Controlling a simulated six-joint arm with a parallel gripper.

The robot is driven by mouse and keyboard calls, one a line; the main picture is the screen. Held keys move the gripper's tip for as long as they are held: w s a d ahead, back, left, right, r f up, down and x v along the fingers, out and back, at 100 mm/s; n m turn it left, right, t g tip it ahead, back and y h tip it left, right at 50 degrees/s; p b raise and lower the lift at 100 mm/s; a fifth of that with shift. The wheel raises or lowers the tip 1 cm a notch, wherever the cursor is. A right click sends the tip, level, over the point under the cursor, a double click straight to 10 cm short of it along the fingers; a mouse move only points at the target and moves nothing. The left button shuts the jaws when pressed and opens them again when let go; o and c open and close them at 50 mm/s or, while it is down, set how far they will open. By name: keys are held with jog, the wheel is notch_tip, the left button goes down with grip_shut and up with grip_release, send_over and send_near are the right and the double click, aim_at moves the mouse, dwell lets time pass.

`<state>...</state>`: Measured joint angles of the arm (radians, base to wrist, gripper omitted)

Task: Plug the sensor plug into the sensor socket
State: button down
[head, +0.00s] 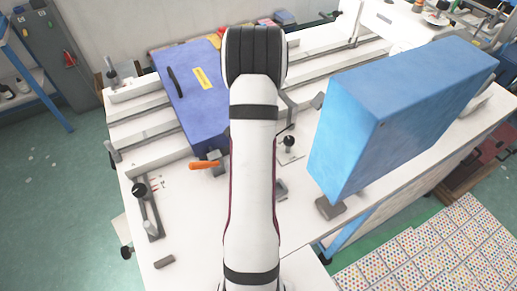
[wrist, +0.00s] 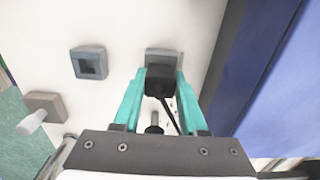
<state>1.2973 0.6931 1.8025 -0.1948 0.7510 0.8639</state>
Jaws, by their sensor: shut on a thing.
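In the wrist view my gripper (wrist: 161,75) has two teal fingers shut on a black plug (wrist: 159,80) with a thin black cable running down from it. Just beyond the plug is a grey block (wrist: 163,52), partly hidden by the plug; I cannot tell whether the plug touches it or sits in it. To the left is a grey square socket (wrist: 89,63) with a dark square opening, empty and apart from the gripper. I cannot tell which block is the sensor socket. In the head view my arm hides the gripper and plug.
In the wrist view a grey block with a pale knob (wrist: 43,106) stands at left, and a blue case (wrist: 290,90) at right. In the head view a large blue box (head: 390,110) stands right, and an orange handle (head: 204,165) left of my arm.

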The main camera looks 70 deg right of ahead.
jog(key=shift+c, duration=1.8)
grip_release()
notch_tip(320, 180, up, 16)
jog(key=shift+f, duration=0.15)
